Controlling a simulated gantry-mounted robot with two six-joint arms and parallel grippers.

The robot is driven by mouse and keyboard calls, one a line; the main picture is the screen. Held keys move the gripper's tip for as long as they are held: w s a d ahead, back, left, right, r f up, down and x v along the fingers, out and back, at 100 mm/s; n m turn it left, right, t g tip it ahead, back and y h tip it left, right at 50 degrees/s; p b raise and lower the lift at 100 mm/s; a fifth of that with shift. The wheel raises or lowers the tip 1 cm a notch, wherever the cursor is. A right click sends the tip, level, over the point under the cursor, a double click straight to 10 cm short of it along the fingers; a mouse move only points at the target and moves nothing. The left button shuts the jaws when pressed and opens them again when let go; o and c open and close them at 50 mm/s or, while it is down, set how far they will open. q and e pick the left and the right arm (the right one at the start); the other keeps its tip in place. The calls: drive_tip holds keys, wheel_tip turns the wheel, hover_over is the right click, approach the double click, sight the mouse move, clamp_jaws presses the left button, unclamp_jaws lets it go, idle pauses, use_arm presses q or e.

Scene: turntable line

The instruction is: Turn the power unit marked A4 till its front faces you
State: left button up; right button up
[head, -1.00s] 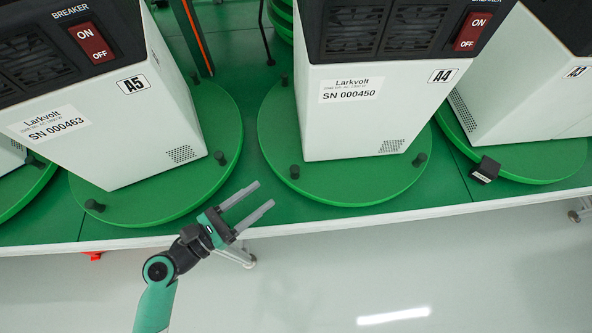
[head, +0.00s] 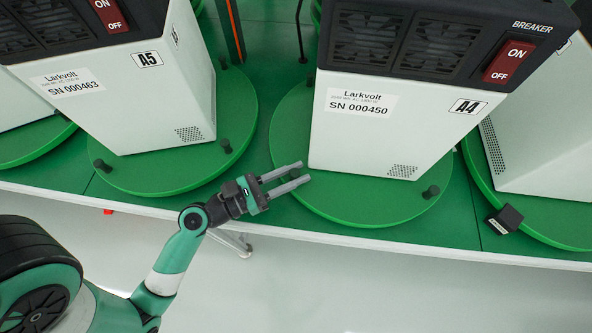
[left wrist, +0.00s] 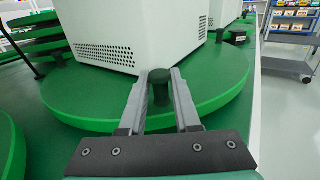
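The power unit A4 (head: 385,125) is a white box with a black top part, fans, a red breaker switch and a Larkvolt SN 000450 label. It stands on a round green turntable (head: 365,205). The labelled side faces me, slightly slanted. My left gripper (head: 303,172) is at the turntable's left front rim, its fingers either side of a short black peg. In the left wrist view the peg (left wrist: 160,90) stands between the open fingers, with a small gap visible on each side. The unit's lower corner (left wrist: 130,45) is just behind it. My right gripper is out of view.
Unit A5 (head: 150,110) stands on its own turntable (head: 150,175) at left. Another white unit (head: 545,130) is at right, with a small black block (head: 505,220) near its turntable's rim. Pale floor lies in front of the table edge. A grey cart (left wrist: 290,45) stands farther off.

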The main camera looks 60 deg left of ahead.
use_arm(q)
clamp_jaws()
idle(1.1)
